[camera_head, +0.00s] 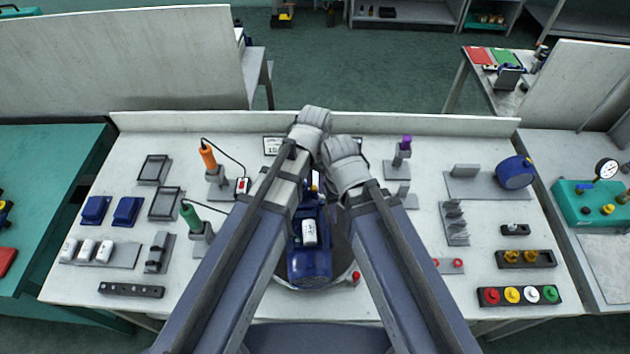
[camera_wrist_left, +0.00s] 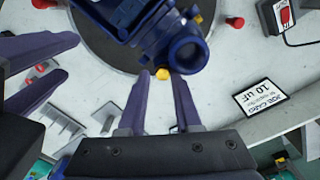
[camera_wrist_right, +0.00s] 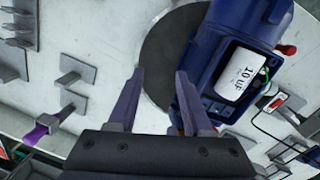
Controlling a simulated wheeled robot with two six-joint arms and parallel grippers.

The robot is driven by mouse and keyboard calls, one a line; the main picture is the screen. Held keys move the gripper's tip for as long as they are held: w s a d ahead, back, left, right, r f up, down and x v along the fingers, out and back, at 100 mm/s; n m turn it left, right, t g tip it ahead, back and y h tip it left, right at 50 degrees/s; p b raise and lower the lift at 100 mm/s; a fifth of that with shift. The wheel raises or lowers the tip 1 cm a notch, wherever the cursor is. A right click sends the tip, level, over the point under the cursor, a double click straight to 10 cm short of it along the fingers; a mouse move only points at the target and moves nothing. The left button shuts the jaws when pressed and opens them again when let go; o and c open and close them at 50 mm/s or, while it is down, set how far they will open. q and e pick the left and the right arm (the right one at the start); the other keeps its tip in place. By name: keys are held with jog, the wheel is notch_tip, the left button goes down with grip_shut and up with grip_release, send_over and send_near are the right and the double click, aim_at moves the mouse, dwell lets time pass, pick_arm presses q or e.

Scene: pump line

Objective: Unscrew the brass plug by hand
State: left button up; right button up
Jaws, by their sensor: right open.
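The blue pump (camera_head: 310,262) with a white 10 uF capacitor (camera_head: 309,232) lies on a dark round turntable (camera_wrist_left: 95,48). A small brass-yellow piece, apparently the brass plug (camera_wrist_left: 163,73), shows below the pump's round blue port (camera_wrist_left: 186,54) in the left wrist view. My left gripper (camera_wrist_left: 160,76) is open, with its fingertips on either side of the plug and visible gaps. My right gripper (camera_wrist_right: 160,73) is open and empty beside the pump body; its fingers also show at the left of the left wrist view. In the head view my wrists hide both fingertips and the plug.
An orange-handled tool (camera_head: 208,158) and a green-handled tool (camera_head: 191,216) stand in holders at left. A purple-topped tool (camera_head: 406,143) stands at right. A tray of coloured caps (camera_head: 519,296) is at front right. A label card (camera_wrist_left: 261,97) lies behind the pump.

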pick_arm(q)
jog(key=shift+o, duration=1.2)
jog(key=shift+s+a, duration=0.1)
jog(key=shift+s, duration=0.05)
jog(key=shift+a+m, duration=0.1)
jog(key=shift+m, duration=1.3)
jog(key=m, duration=0.2)
jog(key=shift+m, duration=0.4)
jog(key=shift+a+m, duration=0.1)
jog(key=shift+m, duration=2.8)
